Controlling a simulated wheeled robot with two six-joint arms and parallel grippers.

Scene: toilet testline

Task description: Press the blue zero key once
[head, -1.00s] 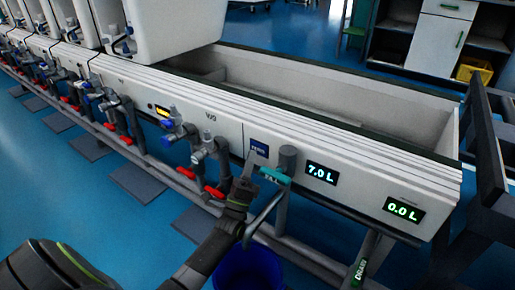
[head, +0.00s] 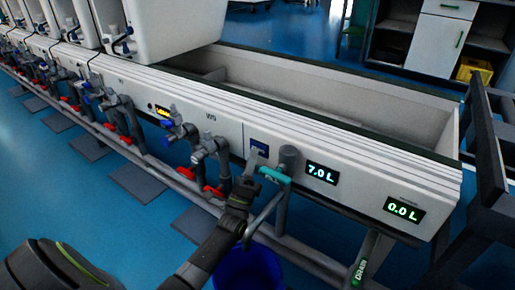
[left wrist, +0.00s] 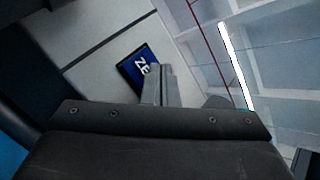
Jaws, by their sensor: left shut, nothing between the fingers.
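The blue zero key (head: 260,147) is a small dark blue rectangle on the white front panel, left of the grey pipe fitting with the teal handle. In the left wrist view the blue key (left wrist: 133,66) shows the white letters "ZE"; the rest of its label is hidden behind my fingers. My left gripper (head: 251,158) is shut and empty, its tips at the left, lower part of the key in the head view. The fingertips (left wrist: 163,70) overlap the key's right side in the left wrist view. I cannot tell whether they touch it. My right gripper is not in view.
A teal-handled valve (head: 275,175) with a grey hose stands close right of my fingers. Displays read 7.0 L (head: 321,173) and 0.0 L (head: 404,209). Valves with red handles (head: 214,192) line the panel to the left. A blue bucket (head: 248,270) stands below.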

